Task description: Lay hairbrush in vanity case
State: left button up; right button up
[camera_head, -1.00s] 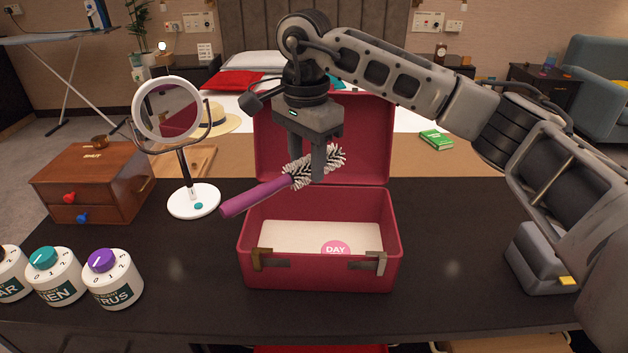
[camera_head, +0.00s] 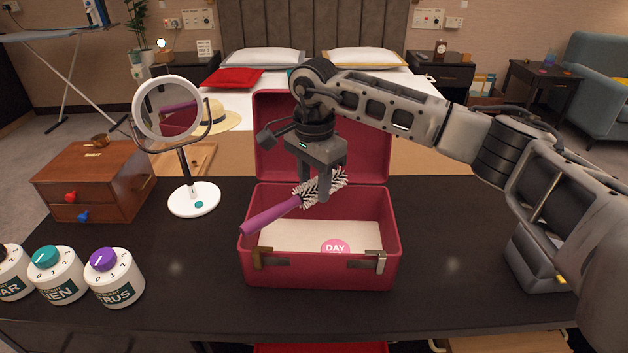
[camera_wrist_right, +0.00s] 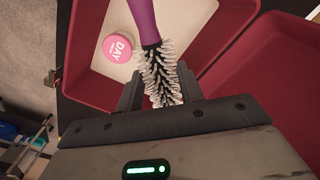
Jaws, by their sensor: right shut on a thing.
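The hairbrush (camera_head: 272,214) has a purple handle and a round head of white and dark bristles. My right gripper (camera_head: 314,190) is shut on its bristle head and holds it over the open red vanity case (camera_head: 320,277). The handle points toward the case's front left and tilts down, its end near the left wall. In the right wrist view the brush (camera_wrist_right: 145,22) lies between the fingers (camera_wrist_right: 160,92), above the case's pale floor. A pink round "DAY" item (camera_head: 335,246) lies inside the case. My left gripper is not in view.
The case's raised lid (camera_head: 268,130) stands behind my right gripper. A round mirror on a stand (camera_head: 193,198) and a wooden drawer box (camera_head: 95,182) are to the left. Several white dial-topped jars (camera_head: 115,284) stand at front left. The dark table right of the case is clear.

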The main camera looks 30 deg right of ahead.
jog(key=shift+f+b, duration=0.3)
jog(key=shift+f, duration=0.25)
jog(key=o, duration=1)
jog(key=shift+r, duration=0.1)
jog(key=shift+r, duration=6.6)
